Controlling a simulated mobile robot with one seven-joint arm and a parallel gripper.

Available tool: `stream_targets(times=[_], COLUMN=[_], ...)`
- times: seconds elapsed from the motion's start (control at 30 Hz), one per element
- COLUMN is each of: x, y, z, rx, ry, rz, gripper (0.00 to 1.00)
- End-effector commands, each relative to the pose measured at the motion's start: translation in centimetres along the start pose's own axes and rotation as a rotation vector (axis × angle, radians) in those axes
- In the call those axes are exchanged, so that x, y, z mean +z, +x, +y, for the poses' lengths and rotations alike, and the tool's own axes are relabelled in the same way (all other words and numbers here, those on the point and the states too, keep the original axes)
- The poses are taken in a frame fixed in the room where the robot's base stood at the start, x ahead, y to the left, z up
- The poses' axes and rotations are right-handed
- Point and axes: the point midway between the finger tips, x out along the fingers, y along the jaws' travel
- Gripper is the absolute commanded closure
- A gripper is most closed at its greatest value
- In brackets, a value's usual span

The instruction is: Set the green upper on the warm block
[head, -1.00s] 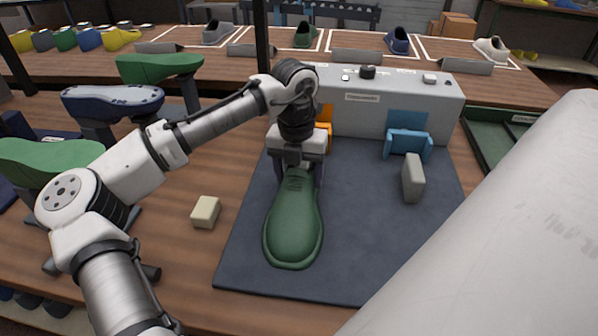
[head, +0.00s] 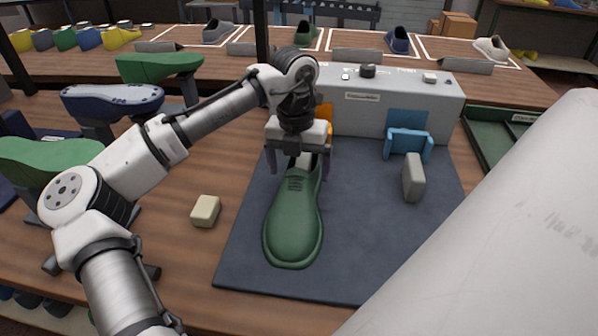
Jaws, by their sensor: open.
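The green upper (head: 293,225) lies on the dark mat, toe toward the front and opening toward the back. My gripper (head: 299,168) is above its heel end, pointing down, with its fingers spread apart on either side of the opening. An orange block (head: 324,115), the warm-coloured one, shows only in part behind my gripper, against the grey console. My gripper hides the upper's heel, so I cannot tell whether it touches the orange block. A blue block (head: 408,143) stands to the right.
The grey console (head: 400,95) stands along the back of the mat (head: 380,235). A grey upright piece (head: 413,177) stands on the mat at right. A cream block (head: 205,211) lies on the table left of the mat. Shoe forms on stands (head: 112,100) crowd the left.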

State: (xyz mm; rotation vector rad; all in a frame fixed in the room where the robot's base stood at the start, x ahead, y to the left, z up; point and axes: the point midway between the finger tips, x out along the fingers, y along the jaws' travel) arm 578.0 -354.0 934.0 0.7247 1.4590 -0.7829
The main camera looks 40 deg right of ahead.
Motion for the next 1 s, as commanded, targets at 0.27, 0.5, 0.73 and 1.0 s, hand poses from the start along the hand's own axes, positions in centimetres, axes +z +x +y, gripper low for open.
stream_targets(times=[0.27,0.5,0.73,1.0], x=[0.0,0.0,0.0,0.0], y=[-6.4,-10.7,-11.9,-11.8], z=[-0.1,0.0,0.0,0.0], rx=[-0.001,0.002,0.000,0.000], ry=[0.001,-0.001,0.000,0.000], rz=[-0.003,-0.001,0.000,0.000], gripper=[0.08,0.08,0.08,0.08])
